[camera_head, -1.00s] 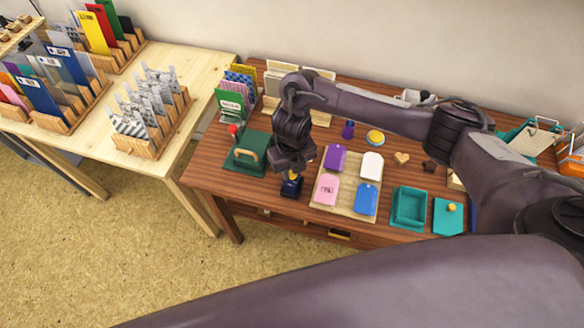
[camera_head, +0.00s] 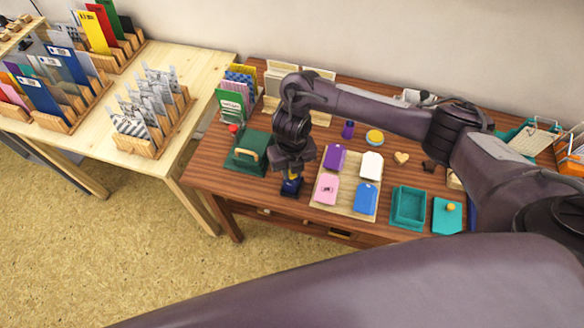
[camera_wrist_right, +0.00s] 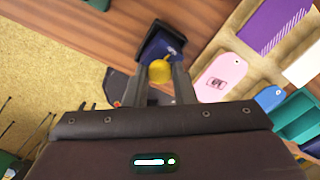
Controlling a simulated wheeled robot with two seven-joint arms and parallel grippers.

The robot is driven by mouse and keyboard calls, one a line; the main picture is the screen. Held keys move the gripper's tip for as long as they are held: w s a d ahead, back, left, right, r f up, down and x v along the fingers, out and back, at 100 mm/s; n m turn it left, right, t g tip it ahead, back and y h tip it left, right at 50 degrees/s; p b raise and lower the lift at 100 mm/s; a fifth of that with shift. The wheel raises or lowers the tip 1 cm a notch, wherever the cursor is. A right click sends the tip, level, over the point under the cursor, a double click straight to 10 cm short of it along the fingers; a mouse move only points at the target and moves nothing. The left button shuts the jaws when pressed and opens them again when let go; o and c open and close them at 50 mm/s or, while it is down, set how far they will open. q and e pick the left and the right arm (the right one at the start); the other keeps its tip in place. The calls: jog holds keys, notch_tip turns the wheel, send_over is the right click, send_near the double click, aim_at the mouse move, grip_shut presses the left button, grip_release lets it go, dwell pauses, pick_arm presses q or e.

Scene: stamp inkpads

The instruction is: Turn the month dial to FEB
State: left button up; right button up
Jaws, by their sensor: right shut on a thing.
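A dark blue stamp (camera_head: 291,188) with a yellow knob stands near the front edge of the brown table, left of the tag board. It also shows in the right wrist view (camera_wrist_right: 166,44). My right gripper (camera_head: 291,172) is above it, pointing down. In the right wrist view my right gripper (camera_wrist_right: 160,74) is shut on the yellow knob (camera_wrist_right: 160,68), one finger on each side. The month lettering is too small or hidden to read. My left gripper is not in view.
A tan board (camera_head: 345,209) with purple, white, pink and blue tags lies just right of the stamp. Teal boxes (camera_head: 409,207) are farther right. The table's front edge is close.

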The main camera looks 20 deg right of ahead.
dwell(0.7)
jog(key=o, duration=1)
notch_tip(320, 180, up, 8)
jog(key=shift+f+p, duration=0.1)
jog(key=shift+p, duration=1.1)
